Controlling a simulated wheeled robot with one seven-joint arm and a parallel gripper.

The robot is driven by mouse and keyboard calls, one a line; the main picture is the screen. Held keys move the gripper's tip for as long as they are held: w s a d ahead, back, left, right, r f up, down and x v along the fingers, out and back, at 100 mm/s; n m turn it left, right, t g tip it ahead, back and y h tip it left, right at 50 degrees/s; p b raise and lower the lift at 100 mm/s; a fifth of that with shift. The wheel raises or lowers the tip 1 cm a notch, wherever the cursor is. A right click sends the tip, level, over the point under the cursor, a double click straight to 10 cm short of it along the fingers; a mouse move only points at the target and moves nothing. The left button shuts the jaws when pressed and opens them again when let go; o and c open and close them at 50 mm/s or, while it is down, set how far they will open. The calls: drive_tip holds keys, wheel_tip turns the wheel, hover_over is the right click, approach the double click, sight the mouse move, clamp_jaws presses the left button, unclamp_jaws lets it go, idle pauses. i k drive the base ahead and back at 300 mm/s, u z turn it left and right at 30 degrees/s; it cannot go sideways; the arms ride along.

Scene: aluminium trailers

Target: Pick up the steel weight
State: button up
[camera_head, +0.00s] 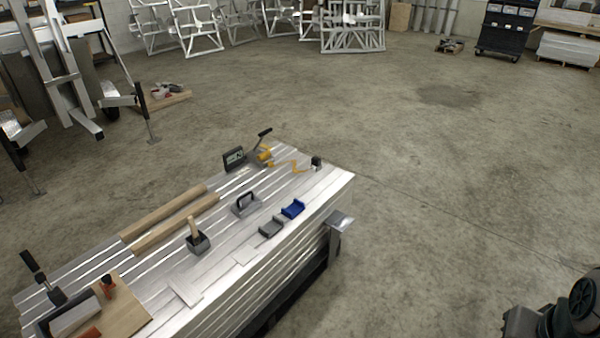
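A grey block with a dark arched handle (246,204) looks like the steel weight. It sits upright on the ribbed aluminium workbench top (228,226), near the middle of its length. A dark block with a wooden handle (197,241) stands nearer and to the left. A grey bracket-like piece (271,227) and a blue one (293,209) lie to the right of the weight.
Two wooden bars (165,222) lie left of the weight. A digital display box (234,159) and a yellow clamp-like tool (265,154) are at the far end. A wooden board (118,306) lies at the near left. Open concrete floor (450,200) is on the right.

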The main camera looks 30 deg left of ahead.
sight(249, 202)
drive_tip(key=u, duration=0.2)
drive_tip(key=i, duration=1.55)
drive_tip(key=u, duration=1.45)
drive_tip(key=i, duration=0.95)
drive_tip(key=u, duration=1)
drive_tip(key=i, duration=0.25)
drive_tip(key=u, duration=0.1)
